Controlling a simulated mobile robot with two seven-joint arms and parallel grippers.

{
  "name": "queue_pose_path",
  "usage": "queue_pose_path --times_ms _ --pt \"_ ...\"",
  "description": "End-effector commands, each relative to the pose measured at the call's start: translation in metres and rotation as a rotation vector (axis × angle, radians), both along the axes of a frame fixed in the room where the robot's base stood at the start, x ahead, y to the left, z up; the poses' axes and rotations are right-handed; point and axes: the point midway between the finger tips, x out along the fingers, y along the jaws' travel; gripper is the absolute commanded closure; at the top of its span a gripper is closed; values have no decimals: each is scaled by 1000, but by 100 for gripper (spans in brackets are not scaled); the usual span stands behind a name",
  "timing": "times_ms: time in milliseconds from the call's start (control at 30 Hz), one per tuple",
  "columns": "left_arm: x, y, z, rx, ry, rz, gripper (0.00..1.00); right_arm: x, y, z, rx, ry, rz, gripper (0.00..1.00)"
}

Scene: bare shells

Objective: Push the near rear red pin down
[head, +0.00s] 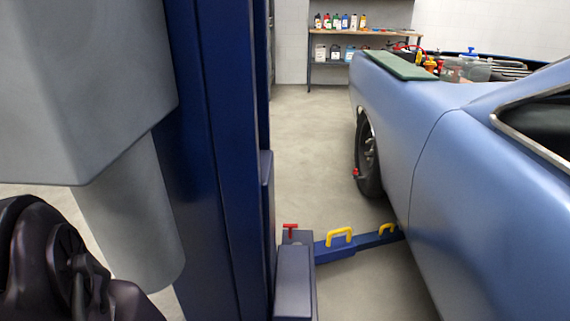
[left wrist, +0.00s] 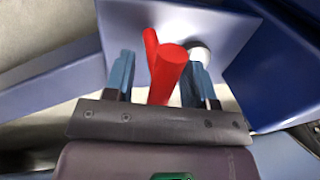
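In the left wrist view a red pin (left wrist: 167,70) with a crossbar stands up from a blue metal block (left wrist: 235,25). My left gripper (left wrist: 158,75) is open, with one blue-grey finger on each side of the pin. A gap shows on the pin's left; on its right the finger is very close, and I cannot tell whether it touches. My left gripper is not visible in the head view. My right gripper is in neither view.
A tall blue lift post (head: 232,150) fills the left centre of the head view. A blue car (head: 470,170) stands at the right. Yellow handles (head: 339,236) rise from the lift arm. A shelf with bottles (head: 365,34) is at the back; open floor lies before it.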

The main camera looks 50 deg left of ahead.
Motion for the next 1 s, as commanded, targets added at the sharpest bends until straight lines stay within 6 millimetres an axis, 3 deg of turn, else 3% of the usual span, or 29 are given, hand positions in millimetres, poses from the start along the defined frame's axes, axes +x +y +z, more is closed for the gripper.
queue_pose_path --times_ms 333,700,1000 --pt "2 -1 13 0 -6 0 49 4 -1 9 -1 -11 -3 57" --pt "1 -11 77 -1 -18 -1 49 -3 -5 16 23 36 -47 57" --pt "-9 -15 106 -1 -9 0 49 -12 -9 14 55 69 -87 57"
